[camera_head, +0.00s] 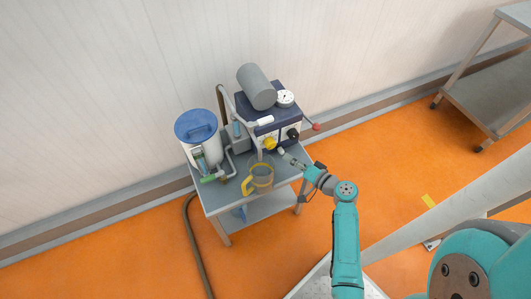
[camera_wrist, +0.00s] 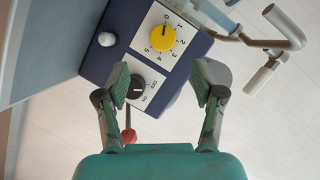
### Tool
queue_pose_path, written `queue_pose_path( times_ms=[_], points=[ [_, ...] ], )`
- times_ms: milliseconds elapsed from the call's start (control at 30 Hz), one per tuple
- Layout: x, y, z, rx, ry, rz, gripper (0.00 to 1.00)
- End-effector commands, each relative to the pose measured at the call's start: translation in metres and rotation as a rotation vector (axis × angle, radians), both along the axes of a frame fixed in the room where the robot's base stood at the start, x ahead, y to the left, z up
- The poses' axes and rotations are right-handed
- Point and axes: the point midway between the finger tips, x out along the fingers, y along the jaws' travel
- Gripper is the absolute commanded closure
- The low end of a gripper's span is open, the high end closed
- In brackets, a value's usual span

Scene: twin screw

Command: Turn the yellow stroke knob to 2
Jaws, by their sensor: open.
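The yellow stroke knob (camera_wrist: 162,39) is on the white dial plate of the pump box, in the upper middle of the wrist view. Numbers 0 to 5 are printed around it. Its dark mark seems to point toward the 0. The knob also shows on the box front in the head view (camera_head: 270,143). My gripper (camera_wrist: 164,86) is open, with its fingers wide apart and nothing between them. The yellow knob lies beyond the fingertips, apart from them. In the head view my gripper (camera_head: 288,157) is close in front of the box.
A black ON/OFF knob (camera_wrist: 136,88) sits beside the left finger in the wrist view. A red ball handle (camera_head: 316,127) sticks out at the right. A yellow-handled jug (camera_head: 261,176) and a blue-lidded tank (camera_head: 198,128) stand on the cart (camera_head: 221,202). Pipes run beside the box.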

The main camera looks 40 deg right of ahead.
Motion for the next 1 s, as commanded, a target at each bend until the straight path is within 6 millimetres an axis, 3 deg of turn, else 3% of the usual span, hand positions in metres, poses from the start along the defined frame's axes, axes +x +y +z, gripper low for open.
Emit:
queue_pose_path(
  times_ms=[267, 700, 1000],
  points=[
    [0.019, -0.006, 0.002, 0.006, -0.018, 0.007, 0.32],
    [0.09, -0.002, -0.015, 0.005, -0.016, 0.006, 0.32],
    [0.108, -0.001, -0.019, 0.006, -0.016, 0.003, 0.32]
  ],
)
